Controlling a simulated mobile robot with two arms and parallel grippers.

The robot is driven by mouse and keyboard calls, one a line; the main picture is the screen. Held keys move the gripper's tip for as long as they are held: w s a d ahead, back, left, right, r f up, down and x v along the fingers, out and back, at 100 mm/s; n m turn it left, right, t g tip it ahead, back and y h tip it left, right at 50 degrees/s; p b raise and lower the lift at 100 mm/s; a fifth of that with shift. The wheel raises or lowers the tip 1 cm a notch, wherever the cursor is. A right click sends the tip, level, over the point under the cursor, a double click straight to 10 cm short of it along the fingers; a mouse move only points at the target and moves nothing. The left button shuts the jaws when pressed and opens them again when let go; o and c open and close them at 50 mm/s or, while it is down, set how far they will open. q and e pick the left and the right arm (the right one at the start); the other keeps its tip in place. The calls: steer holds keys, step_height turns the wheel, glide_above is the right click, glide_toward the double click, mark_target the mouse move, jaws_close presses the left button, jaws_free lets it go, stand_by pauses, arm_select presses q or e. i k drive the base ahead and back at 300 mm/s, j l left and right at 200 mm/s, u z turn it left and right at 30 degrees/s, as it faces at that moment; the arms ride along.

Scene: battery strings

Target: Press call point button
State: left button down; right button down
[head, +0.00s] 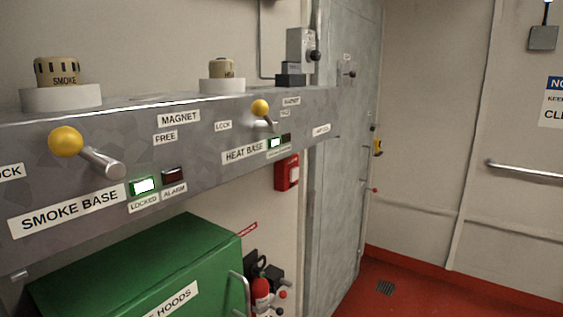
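A small red call point box (287,173) is fixed to the wall below the far end of the grey panel, left of the grey door. It has a pale face on its right side; its button is too small to make out. Neither of my grippers shows in the head view.
A grey panel (60,165) with yellow-knobbed levers (66,141) and (260,107) juts out on the left. A green cabinet (130,260) stands below it. A red extinguisher (261,292) is low beneath the call point. Red floor (430,290) at right is clear.

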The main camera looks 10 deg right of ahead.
mark_target(294, 174)
steer(key=i+l+u, duration=0.3)
steer(key=i+l, duration=0.55)
steer(key=l, duration=0.15)
